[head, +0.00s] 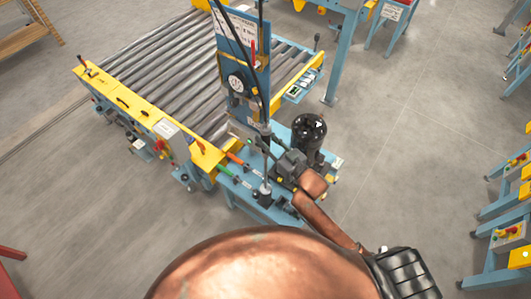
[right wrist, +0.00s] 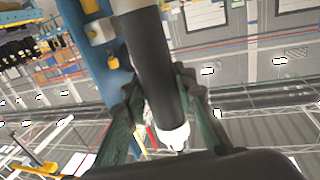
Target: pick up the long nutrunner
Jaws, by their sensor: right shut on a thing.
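The long nutrunner (head: 265,141) hangs upright in front of the blue stand in the head view, with a dark body and a thin shaft below. My right gripper (head: 272,160) reaches it from the right. In the right wrist view the green fingers of my right gripper (right wrist: 165,88) stand on both sides of the nutrunner's dark round body (right wrist: 152,50) and are shut on it. A pale end piece (right wrist: 174,136) shows below the fingers. The exact contact is small and partly hidden by the wrist in the head view. My left gripper is not in view.
The blue stand's panel (head: 236,55) carries a gauge (head: 236,83). A black cylinder (head: 309,130) stands just right of my gripper. A roller conveyor (head: 165,65) with yellow rails lies left and behind. Green and orange-handled tools (head: 226,171) sit left.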

